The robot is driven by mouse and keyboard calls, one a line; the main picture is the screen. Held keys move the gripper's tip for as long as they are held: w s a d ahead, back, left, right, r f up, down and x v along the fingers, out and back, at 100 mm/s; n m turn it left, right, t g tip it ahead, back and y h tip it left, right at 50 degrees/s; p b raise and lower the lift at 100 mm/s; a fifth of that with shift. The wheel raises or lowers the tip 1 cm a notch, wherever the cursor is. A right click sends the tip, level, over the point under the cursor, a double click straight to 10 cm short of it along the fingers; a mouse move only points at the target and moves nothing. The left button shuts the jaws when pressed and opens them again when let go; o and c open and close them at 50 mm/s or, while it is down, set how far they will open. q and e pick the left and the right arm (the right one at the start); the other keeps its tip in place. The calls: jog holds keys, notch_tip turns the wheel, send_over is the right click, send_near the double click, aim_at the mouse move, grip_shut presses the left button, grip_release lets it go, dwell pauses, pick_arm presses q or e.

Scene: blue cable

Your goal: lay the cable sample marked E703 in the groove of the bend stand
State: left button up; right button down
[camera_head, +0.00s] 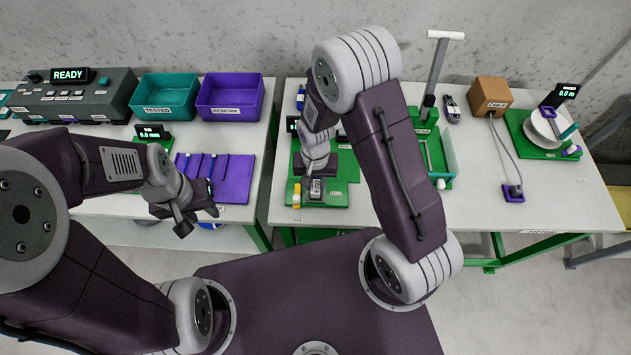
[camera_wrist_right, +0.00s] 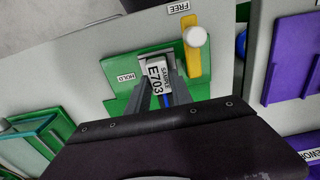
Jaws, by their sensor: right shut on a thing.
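The cable sample's white tag marked E703 (camera_wrist_right: 157,82) lies between the fingers of my right gripper (camera_wrist_right: 160,95), which is shut on it. A short blue piece of cable (camera_wrist_right: 165,102) shows between the fingers. In the head view the right gripper (camera_head: 315,184) is low over a green stand (camera_head: 338,194) at the table's front edge, and the tag (camera_head: 316,190) shows under it. The stand also shows in the wrist view (camera_wrist_right: 122,97). A groove is not visible; I cannot tell whether this is the bend stand. My left gripper (camera_head: 196,216) is open and empty before the left table.
A yellow lever (camera_wrist_right: 192,60) with a white knob stands beside the tag, near FREE and HOLD labels. A purple rack (camera_head: 232,180) with blue pieces lies left. Teal (camera_head: 165,97) and purple (camera_head: 231,96) bins stand behind. A gap separates the tables. The right table's front middle is clear.

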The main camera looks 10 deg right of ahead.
jog(key=shift+f+b, duration=0.55)
jog(key=shift+f, duration=0.2)
dwell(0.4)
jog(key=c, duration=1.1)
grip_release()
jog(key=shift+o, duration=0.2)
notch_tip(320, 180, up, 8)
jog(key=p, duration=0.7)
jog(key=shift+r, duration=0.1)
